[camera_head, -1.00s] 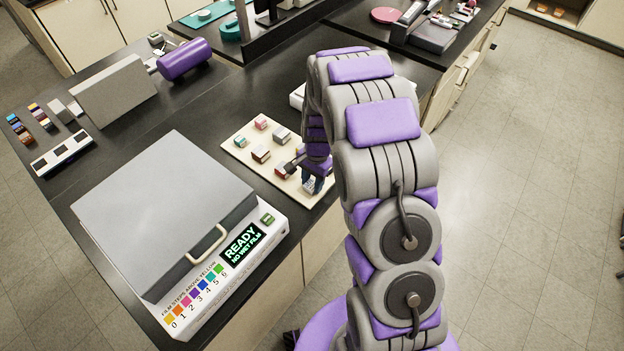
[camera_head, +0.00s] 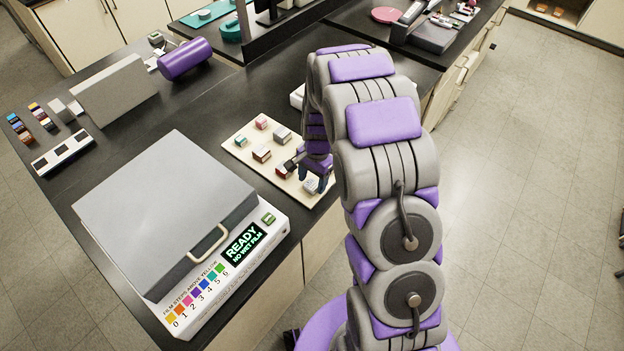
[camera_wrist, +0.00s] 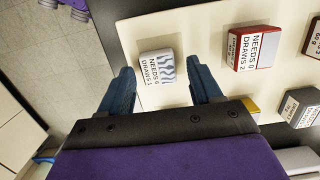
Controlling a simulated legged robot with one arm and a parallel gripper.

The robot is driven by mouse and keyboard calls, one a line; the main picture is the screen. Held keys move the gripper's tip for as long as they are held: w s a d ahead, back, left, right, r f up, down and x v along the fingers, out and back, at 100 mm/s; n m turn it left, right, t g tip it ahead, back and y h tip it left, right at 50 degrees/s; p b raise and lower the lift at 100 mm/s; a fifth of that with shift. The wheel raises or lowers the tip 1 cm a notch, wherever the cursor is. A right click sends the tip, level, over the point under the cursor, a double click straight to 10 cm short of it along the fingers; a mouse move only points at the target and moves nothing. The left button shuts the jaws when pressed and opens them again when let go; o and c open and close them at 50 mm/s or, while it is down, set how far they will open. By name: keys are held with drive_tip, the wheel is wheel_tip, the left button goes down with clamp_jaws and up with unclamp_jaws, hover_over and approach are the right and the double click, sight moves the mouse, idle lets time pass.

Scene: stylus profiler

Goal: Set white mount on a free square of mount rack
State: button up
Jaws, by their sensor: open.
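The white mount (camera_head: 311,186) sits on the near right corner of the cream mount rack (camera_head: 290,189). In the wrist view the white mount (camera_wrist: 157,68) lies flat on the rack (camera_wrist: 200,40) near its edge, with "NEEDS 6 DRAWS 1" and wavy grey marks on top. My gripper (camera_head: 316,177) is just above that corner. In the wrist view my gripper (camera_wrist: 161,67) is open, with one blue finger on each side of the white mount and gaps between them and it.
A red mount (camera_wrist: 252,47) labelled "NEEDS 0 DRAWS 2" stands to the right on the rack, with a dark grey mount (camera_wrist: 302,106) below it. Several others fill the rack. The large grey-lidded instrument (camera_head: 165,205), reading "READY NO WET FILM", is left of the rack.

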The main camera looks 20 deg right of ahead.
sight(314, 181)
drive_tip(key=shift+w+d+r+p, duration=0.2)
drive_tip(key=shift+r+p, duration=0.45)
drive_tip(key=shift+r, duration=0.95)
drive_tip(key=shift+w+d+r+p, duration=0.15)
drive_tip(key=shift+r+p, duration=0.45)
drive_tip(key=shift+r, duration=0.95)
drive_tip(key=shift+s, duration=0.1)
wheel_tip(314, 181, up, 17)
drive_tip(key=w+d+p, duration=0.1)
drive_tip(key=shift+w+d, duration=0.15)
drive_tip(key=shift+d, duration=0.25)
drive_tip(key=s+a+n+b, duration=0.1)
drive_tip(key=s+n, duration=0.2)
drive_tip(key=s, duration=0.9)
drive_tip(key=s+a+n+b, duration=0.1)
drive_tip(key=s+n, duration=0.3)
drive_tip(key=s, duration=0.8)
drive_tip(key=s+a+n+g+h+b, duration=0.1)
drive_tip(key=s+n+b, duration=0.1)
drive_tip(key=s, duration=1)
drive_tip(key=shift+a+n, duration=0.35)
drive_tip(key=shift+n, duration=0.55)
drive_tip(key=shift+s, duration=0.1)
